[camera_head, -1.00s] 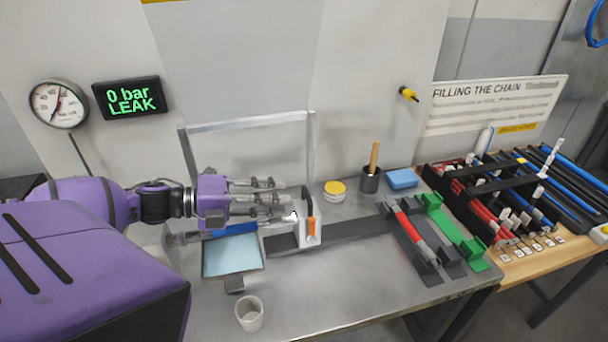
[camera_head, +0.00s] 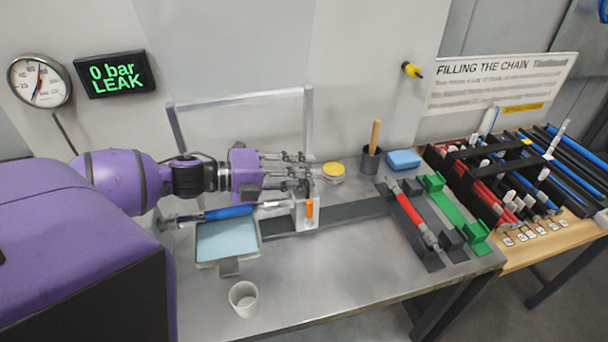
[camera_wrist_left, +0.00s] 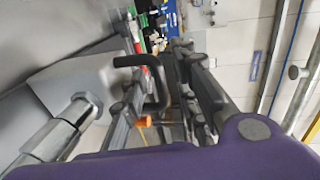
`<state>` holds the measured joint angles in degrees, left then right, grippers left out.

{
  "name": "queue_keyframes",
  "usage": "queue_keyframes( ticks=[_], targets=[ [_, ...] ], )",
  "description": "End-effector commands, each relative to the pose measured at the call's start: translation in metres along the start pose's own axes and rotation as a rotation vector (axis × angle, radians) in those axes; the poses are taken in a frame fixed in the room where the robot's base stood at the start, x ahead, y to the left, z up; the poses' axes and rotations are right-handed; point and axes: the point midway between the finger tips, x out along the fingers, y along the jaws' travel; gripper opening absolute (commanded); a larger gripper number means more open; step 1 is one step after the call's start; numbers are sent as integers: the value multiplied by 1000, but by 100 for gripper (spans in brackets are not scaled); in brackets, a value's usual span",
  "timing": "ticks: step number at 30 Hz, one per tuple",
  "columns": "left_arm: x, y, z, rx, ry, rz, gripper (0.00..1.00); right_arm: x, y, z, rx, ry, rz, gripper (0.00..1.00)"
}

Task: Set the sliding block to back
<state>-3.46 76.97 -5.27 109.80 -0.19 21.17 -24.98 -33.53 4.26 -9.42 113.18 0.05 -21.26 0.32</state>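The sliding block (camera_head: 304,216) is light grey with an orange lever (camera_head: 309,208) and sits at the left part of a dark rail (camera_head: 350,217) on the bench. A blue-sleeved metal piece (camera_head: 229,212) reaches its left side above a pale blue tray (camera_head: 228,241). My left gripper (camera_head: 308,171) is at the block's top, fingers pointing right. In the wrist view, the block's black handle (camera_wrist_left: 150,64) shows between the fingers (camera_wrist_left: 158,100), which stand apart; the block (camera_wrist_left: 70,85) is to the left. Contact with the handle is unclear. My right gripper is out of view.
A metal frame (camera_head: 240,97) stands behind the left gripper. A yellow-lidded tin (camera_head: 334,170), a dark pot (camera_head: 370,162) and a blue sponge (camera_head: 403,159) stand at the back. A white cup (camera_head: 244,300) stands in front. A red piece (camera_head: 410,213) lies in holders at right.

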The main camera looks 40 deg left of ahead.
Motion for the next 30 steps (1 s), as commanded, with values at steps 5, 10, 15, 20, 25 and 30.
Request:
queue_keyframes(
  ticks=[5,10,15,20,25,30],
  targets=[
    [1,-1,0,0,0,0,28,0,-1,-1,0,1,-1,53],
    [0,-1,0,0,0,0,15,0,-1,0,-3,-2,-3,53],
    [0,0,0,0,0,0,0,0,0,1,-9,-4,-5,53],
    [0,-1,0,0,0,-1,0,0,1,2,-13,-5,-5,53],
    [2,-1,0,0,1,-1,0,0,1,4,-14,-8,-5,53],
    [26,-1,0,-1,5,2,0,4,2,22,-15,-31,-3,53]
  ],
)
